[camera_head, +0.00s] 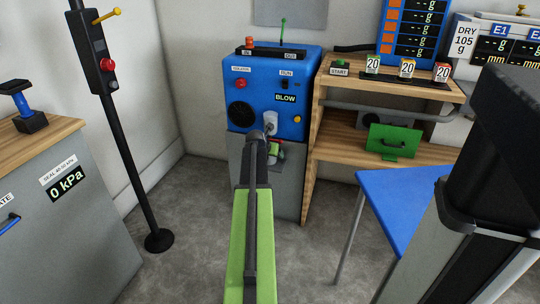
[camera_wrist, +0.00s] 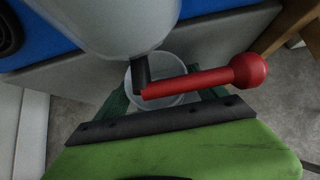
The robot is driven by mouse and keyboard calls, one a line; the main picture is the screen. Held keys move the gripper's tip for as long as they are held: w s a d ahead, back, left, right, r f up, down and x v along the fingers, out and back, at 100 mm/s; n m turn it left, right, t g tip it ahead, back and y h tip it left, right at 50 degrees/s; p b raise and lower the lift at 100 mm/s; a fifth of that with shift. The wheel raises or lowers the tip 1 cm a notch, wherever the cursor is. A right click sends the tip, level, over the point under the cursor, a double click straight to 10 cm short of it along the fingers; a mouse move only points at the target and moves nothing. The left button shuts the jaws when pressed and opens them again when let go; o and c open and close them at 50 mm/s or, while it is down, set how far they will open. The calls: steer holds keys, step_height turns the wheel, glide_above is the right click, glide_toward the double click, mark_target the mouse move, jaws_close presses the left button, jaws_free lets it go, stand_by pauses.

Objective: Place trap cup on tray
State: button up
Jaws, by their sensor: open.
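The trap cup (camera_wrist: 168,101) is clear and round. In the wrist view it is under a pale grey cylinder (camera_wrist: 112,22) with a black spout and a red-handled valve (camera_wrist: 205,83), which hide part of it. My gripper (camera_wrist: 164,104) has green fingers on either side of the cup, open. I cannot tell whether they touch it. In the head view my gripper (camera_head: 274,156) is at the front of the blue machine (camera_head: 262,72), and the cup is hidden behind my arm. I cannot tell which thing is the tray.
A wooden shelf bench (camera_head: 330,84) with several labelled items stands right of the machine. A blue-topped table (camera_head: 400,205) is nearer on the right. A black post (camera_head: 135,150) and a grey cabinet (camera_head: 75,220) stand at left. Grey floor is open between the cabinet and machine.

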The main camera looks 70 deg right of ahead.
steer(key=shift+r, duration=0.25)
steer(key=p+v, duration=0.8)
steer(key=v, duration=0.4)
steer(key=shift+p, duration=0.4)
steer(key=shift+f, duration=0.1)
